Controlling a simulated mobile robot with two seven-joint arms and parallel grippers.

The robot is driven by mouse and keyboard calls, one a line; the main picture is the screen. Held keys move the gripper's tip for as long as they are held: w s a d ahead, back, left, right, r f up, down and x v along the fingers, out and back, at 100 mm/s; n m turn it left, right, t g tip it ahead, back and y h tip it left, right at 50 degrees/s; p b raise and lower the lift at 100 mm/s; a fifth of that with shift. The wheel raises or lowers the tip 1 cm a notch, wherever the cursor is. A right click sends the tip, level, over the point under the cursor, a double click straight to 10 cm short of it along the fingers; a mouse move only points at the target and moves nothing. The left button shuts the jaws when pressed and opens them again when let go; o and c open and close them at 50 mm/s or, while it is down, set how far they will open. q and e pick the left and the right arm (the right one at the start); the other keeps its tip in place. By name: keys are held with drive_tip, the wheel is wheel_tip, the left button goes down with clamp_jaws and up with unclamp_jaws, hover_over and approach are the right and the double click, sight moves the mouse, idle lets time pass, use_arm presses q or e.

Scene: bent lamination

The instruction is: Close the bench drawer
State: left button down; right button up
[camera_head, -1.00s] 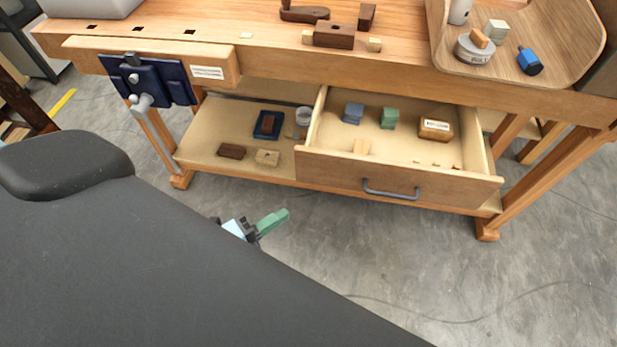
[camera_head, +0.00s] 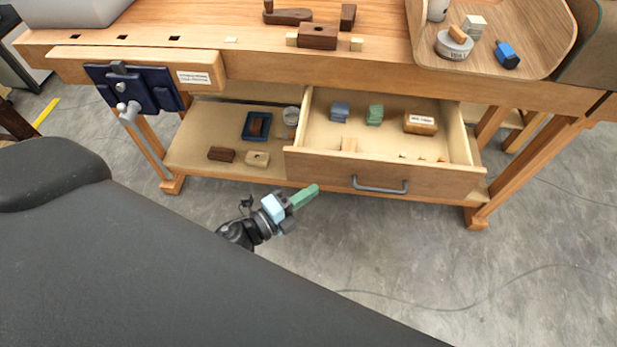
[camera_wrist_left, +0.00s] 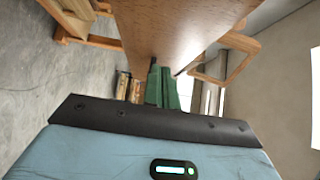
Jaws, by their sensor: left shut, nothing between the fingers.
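The bench drawer (camera_head: 330,172) stands pulled out from under the workbench in the head view, with a grey bar handle (camera_head: 380,186) on its front. Inside it are a blue block (camera_head: 340,110), a green block (camera_head: 374,114) and a labelled wooden block (camera_head: 420,123). My left gripper (camera_head: 312,192), with green fingers, is below and in front of the drawer front's left part, left of the handle. Its fingers are shut and empty. In the left wrist view the shut fingers (camera_wrist_left: 162,88) point along a wooden surface; contact cannot be told. My right gripper is not seen.
The workbench top (camera_head: 380,62) carries wooden pieces and a curved tray (camera_head: 550,62). A blue vise (camera_head: 135,88) sticks out at the left front. A lower shelf (camera_head: 190,140) holds small blocks. The concrete floor before the drawer is open.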

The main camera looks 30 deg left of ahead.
sight(322, 171)
use_arm(q)
drive_tip(key=w, duration=0.1)
drive_tip(key=w+a, duration=0.1)
drive_tip(key=w, duration=0.1)
drive_tip(key=shift+w+a, duration=0.15)
drive_tip(key=shift+w, duration=0.15)
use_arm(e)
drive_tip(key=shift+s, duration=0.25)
use_arm(q)
drive_tip(key=shift+w, duration=0.1)
